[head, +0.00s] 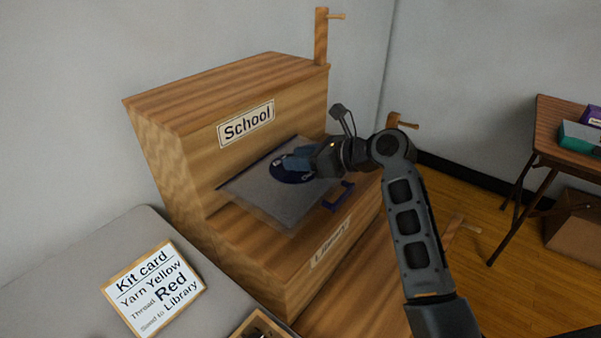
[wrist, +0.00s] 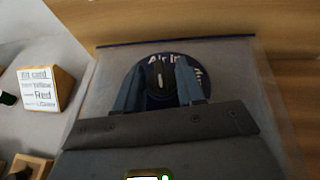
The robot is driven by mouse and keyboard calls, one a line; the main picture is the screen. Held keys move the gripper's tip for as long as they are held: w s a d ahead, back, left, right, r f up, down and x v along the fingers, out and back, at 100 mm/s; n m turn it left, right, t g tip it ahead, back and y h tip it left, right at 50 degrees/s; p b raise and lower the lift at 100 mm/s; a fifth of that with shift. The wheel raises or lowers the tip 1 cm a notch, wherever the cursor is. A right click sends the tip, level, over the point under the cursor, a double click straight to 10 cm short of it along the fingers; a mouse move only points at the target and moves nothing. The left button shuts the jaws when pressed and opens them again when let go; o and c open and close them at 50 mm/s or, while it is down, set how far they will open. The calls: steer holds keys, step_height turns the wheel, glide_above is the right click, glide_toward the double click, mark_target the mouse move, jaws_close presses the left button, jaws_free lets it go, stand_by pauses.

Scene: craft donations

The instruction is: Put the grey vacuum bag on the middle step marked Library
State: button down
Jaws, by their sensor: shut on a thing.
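The grey vacuum bag (head: 265,202) is flat and translucent, with a round dark blue label and a dark strip along one edge. It is at the middle step (head: 245,240), whose front carries a Library sign (head: 330,244). My gripper (head: 290,163) is shut on the bag at the round label. In the wrist view the bag (wrist: 235,85) spreads out under my gripper (wrist: 160,85), with the label partly hidden between the fingers. I cannot tell whether the bag touches the step.
The top step (head: 225,85) rises behind with a School sign (head: 246,124). Wooden posts with pegs stand along the steps' right side. A kit card (head: 153,290) stands on a grey surface at lower left. A brown table (head: 560,125) with boxes stands at the right.

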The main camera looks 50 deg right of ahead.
mark_target(310, 173)
steer(key=shift+f+b, duration=0.3)
steer(key=shift+f, duration=1.65)
steer(key=shift+f, duration=0.1)
steer(key=c, duration=0.7)
jaws_free()
steer(key=p+v, duration=0.1)
steer(key=v, duration=1.1)
